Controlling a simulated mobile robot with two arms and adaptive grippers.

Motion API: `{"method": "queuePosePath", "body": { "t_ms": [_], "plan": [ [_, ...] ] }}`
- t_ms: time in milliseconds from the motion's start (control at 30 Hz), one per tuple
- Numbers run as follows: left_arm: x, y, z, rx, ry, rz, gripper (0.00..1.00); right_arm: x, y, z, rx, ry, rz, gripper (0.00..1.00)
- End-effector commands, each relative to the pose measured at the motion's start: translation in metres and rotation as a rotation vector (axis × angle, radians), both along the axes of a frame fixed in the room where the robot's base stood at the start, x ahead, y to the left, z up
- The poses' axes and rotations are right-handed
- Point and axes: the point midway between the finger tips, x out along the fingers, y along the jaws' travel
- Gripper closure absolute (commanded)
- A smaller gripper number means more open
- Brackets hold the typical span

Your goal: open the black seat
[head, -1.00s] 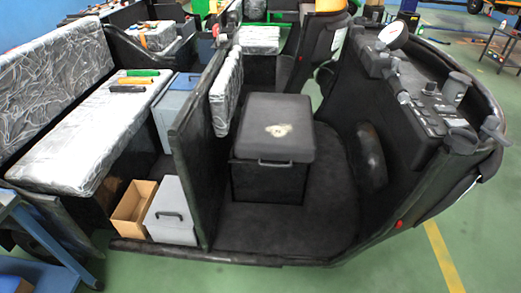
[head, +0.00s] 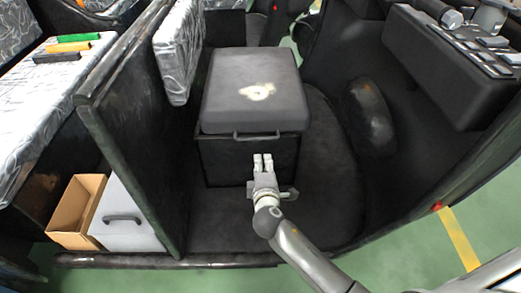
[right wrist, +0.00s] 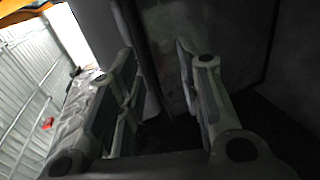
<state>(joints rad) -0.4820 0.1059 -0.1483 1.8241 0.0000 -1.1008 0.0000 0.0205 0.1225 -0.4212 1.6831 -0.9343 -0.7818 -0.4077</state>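The black seat (head: 256,92) is a dark padded lid with a worn pale patch on top, and it lies shut on its black box (head: 250,160). A dark bar handle (head: 256,136) sits on the lid's front edge. My right gripper (head: 263,158) is in front of the box, just below the handle, and looks apart from it. In the right wrist view its two fingers (right wrist: 158,58) stand apart with nothing clearly between them. Dark panels, hard to identify, fill the space beyond them. My left gripper is not in view.
A black partition (head: 135,120) with a silver backrest (head: 178,50) stands left of the seat. A dashboard (head: 450,65) and a rounded wheel bulge (head: 368,117) are at the right. A cardboard box (head: 76,210) and a grey lidded box (head: 125,218) stand at lower left.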

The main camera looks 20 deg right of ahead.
Motion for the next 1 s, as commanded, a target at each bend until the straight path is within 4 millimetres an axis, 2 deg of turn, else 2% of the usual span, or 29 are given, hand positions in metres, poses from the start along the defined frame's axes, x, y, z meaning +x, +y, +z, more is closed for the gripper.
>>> {"method": "queuePosePath", "body": {
  "t_ms": [100,200,367,700,1000],
  "plan": [
    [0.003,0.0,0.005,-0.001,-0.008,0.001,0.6,0.005,0.0,0.023,-0.043,-0.061,-0.006,0.66],
    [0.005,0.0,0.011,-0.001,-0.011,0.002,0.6,0.01,-0.001,0.032,-0.055,-0.078,-0.009,0.66],
    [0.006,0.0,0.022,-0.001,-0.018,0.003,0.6,0.029,-0.007,0.029,-0.059,-0.08,-0.011,0.66],
    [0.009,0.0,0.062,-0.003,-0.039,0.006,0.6,0.086,-0.023,0.016,-0.055,-0.079,-0.011,0.66],
    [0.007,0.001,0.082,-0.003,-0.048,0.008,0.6,0.107,-0.029,0.011,-0.054,-0.077,-0.01,0.66]
  ]
}}
